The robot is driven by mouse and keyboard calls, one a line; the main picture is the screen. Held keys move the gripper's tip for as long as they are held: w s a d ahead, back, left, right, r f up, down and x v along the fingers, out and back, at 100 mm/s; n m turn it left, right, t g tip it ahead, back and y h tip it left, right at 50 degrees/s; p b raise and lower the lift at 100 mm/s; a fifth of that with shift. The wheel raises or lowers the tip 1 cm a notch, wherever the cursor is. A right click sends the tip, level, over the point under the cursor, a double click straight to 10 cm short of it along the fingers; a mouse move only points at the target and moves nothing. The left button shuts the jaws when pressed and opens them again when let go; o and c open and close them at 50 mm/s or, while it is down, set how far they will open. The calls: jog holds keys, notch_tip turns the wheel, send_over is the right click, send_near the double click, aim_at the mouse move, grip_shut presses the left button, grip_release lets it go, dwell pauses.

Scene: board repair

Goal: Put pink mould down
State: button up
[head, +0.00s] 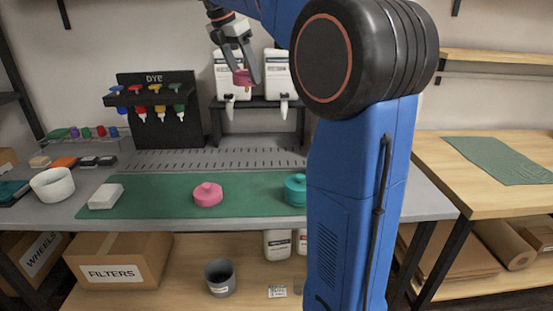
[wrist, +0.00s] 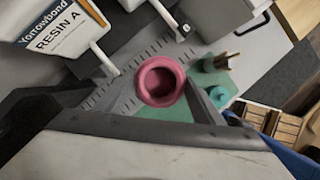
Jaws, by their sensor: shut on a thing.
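My gripper (head: 243,75) is raised high above the bench in the head view, in front of the white resin bottles. It is shut on a pink mould (head: 242,77), only partly visible between the fingers. In the wrist view the pink mould (wrist: 161,82) shows as a round ring with a dark hollow, held between the fingers. A second pink piece (head: 208,195), round with a knob on top, sits on the green mat (head: 150,201). A teal piece (head: 295,190) of similar shape stands to its right, partly hidden by my arm.
A white block (head: 105,197) lies on the mat's left end, and a white bowl (head: 53,185) stands left of it. A dye rack (head: 155,110) and resin dispensers (head: 230,75) stand at the back. The mat is bare between block and pink piece.

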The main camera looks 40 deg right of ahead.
jog(key=shift+s+d+r, duration=0.15)
jog(key=shift+s+d, duration=0.1)
jog(key=shift+d, duration=0.35)
jog(key=shift+s+d+r, duration=0.15)
jog(key=shift+s+d, duration=0.05)
jog(key=shift+d, duration=0.4)
notch_tip(320, 180, down, 28)
jog(key=shift+r, duration=0.15)
jog(key=o, duration=1.2)
jog(key=shift+c, duration=0.2)
jog(key=v, duration=1.2)
jog(key=shift+s, duration=0.15)
